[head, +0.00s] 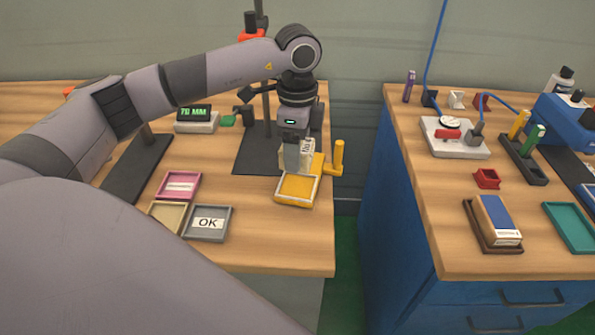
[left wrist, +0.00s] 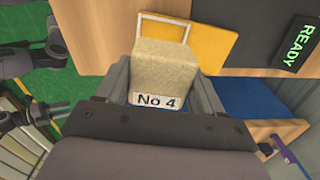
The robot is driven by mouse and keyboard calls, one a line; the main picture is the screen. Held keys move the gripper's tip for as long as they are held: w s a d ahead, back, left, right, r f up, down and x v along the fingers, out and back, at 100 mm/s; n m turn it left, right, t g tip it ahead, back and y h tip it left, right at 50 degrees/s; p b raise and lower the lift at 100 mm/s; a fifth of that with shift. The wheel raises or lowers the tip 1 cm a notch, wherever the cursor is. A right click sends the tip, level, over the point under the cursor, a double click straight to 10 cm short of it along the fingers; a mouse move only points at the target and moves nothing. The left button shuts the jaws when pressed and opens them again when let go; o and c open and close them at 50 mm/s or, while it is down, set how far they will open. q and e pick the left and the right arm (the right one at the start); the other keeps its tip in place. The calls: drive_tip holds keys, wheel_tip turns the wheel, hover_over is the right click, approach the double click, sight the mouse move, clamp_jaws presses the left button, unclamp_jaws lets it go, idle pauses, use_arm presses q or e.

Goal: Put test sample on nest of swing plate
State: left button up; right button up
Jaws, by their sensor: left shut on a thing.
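My left gripper (head: 297,160) is shut on the test sample, a pale beige block (left wrist: 166,62) labelled "No 4" in the left wrist view. In the head view the sample (head: 308,148) is partly hidden by the gripper. The swing plate (head: 317,166) is yellow, with an upright yellow handle (head: 338,156) at its right. Its framed nest (head: 297,188) lies just below the gripper in the picture; the frame's pale rim (left wrist: 187,30) shows beyond the sample in the wrist view. I cannot tell whether the sample touches the plate.
A gauge display (head: 195,114) reads about 76 MM. Pink (head: 178,185), tan (head: 167,215) and grey "OK" (head: 208,222) trays lie left of the nest. A gap separates this table from the right bench (head: 440,230), which holds a blue-and-tan block (head: 496,218) and bottles.

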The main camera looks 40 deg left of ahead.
use_arm(q)
wheel_tip(320, 180, down, 7)
drive_tip(key=shift+r, duration=0.1)
idle(0.3)
drive_tip(key=shift+f, duration=0.2)
drive_tip(key=o, duration=1)
drive_tip(key=shift+r, duration=0.1)
